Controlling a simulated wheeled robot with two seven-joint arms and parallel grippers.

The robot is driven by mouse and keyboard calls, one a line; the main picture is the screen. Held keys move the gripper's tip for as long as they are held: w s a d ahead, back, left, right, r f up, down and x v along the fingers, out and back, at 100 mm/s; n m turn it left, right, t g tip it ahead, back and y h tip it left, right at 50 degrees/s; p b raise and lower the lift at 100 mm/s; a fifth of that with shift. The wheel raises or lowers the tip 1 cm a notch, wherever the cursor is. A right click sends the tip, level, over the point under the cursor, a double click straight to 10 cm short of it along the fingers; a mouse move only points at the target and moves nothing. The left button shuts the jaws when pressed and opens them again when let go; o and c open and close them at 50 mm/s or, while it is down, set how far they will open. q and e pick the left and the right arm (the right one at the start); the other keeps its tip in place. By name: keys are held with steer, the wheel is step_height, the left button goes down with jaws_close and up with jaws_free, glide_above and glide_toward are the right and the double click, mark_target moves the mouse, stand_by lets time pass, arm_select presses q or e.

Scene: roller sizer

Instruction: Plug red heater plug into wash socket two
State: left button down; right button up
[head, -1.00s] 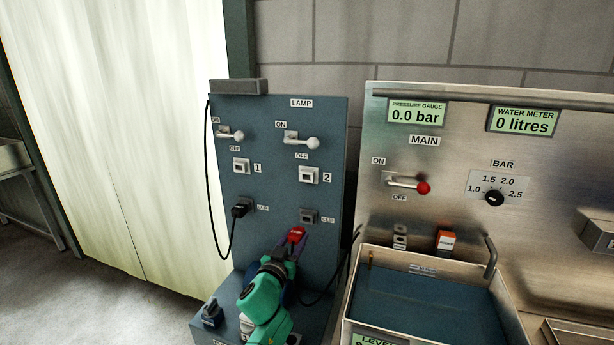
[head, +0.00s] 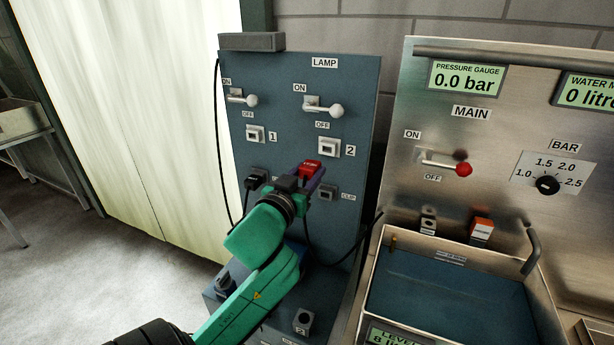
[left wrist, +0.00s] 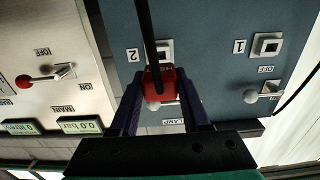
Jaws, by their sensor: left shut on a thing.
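The red plug (head: 310,168) is held between the dark fingers of my left gripper (head: 306,180), in front of the blue panel (head: 290,75). Socket two (head: 329,148), a white-framed socket labelled 2, is just above and right of the plug in the head view. In the left wrist view, which is upside down, the red plug (left wrist: 160,82) sits between both fingers and overlaps part of socket two (left wrist: 166,48). Its black cable passes across that socket. I cannot tell how far the plug is from the panel. My right gripper is not in view.
Socket one (head: 256,133) is to the left, below a lever switch (head: 240,97). Another lever (head: 322,106) is above socket two. A black plug (head: 256,178) sits in the left clip; the right clip (head: 327,193) is empty. A steel wash unit (head: 425,105) with a basin stands right.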

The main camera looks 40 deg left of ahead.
mark_target(317, 162)
arm_select(q)
steer(key=shift+s+d+r, duration=0.3)
steer(key=shift+s+d, duration=0.05)
steer(key=shift+s, duration=0.1)
steer(key=shift+p, duration=0.3)
steer(key=x, duration=0.4)
steer(key=shift+a+f+p, duration=0.15)
steer(key=shift+a+p, duration=0.05)
steer(key=shift+p, duration=0.2)
steer(key=shift+x, duration=0.85)
steer(key=shift+w, duration=0.25)
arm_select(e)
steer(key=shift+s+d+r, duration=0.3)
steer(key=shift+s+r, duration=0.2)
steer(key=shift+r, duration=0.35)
arm_select(q)
steer(key=shift+p, duration=0.35)
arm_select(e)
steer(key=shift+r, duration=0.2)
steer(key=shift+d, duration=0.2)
